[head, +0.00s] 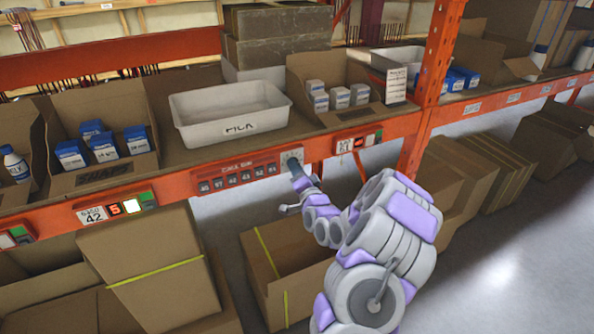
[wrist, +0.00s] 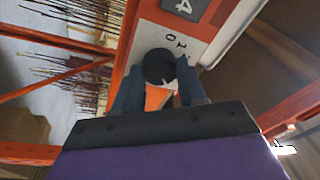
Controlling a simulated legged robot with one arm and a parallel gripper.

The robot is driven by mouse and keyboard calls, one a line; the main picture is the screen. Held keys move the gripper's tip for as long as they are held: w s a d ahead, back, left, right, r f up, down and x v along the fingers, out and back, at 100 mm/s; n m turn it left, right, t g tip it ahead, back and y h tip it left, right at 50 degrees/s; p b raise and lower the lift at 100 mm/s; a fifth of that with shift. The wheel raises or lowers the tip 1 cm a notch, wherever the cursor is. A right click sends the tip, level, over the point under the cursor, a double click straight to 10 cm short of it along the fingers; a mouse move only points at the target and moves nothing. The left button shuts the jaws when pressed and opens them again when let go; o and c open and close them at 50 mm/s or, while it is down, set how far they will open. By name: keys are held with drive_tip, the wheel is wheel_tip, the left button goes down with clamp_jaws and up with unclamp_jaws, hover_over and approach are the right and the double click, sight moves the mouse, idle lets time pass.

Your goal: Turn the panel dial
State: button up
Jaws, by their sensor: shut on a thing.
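The panel dial (wrist: 159,66) is a dark round knob on a pale plate with printed digits, seen at the upper middle of the wrist view. In the head view the dial plate (head: 291,157) is at the right end of the orange panel strip (head: 240,174), on the shelf's front beam. My gripper (wrist: 160,88) reaches up to the knob, with one finger on each side of it, shut on it. In the head view my gripper (head: 296,168) meets the plate and covers most of the knob. The dial's pointer setting is too small to read.
A white bin (head: 230,131) sits on the shelf above the panel. An open carton (head: 335,70) with small white boxes stands right of it. Open cardboard boxes (head: 262,275) stand below the beam.

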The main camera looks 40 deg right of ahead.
drive_tip(key=o, duration=1.1)
drive_tip(key=shift+w+d+f, duration=0.15)
drive_tip(key=shift+d, duration=0.05)
drive_tip(key=shift+c, duration=0.2)
drive_tip(key=shift+a, duration=0.1)
drive_tip(key=p+v, duration=1)
drive_tip(key=v, duration=0.7)
drive_tip(key=shift+s, duration=0.2)
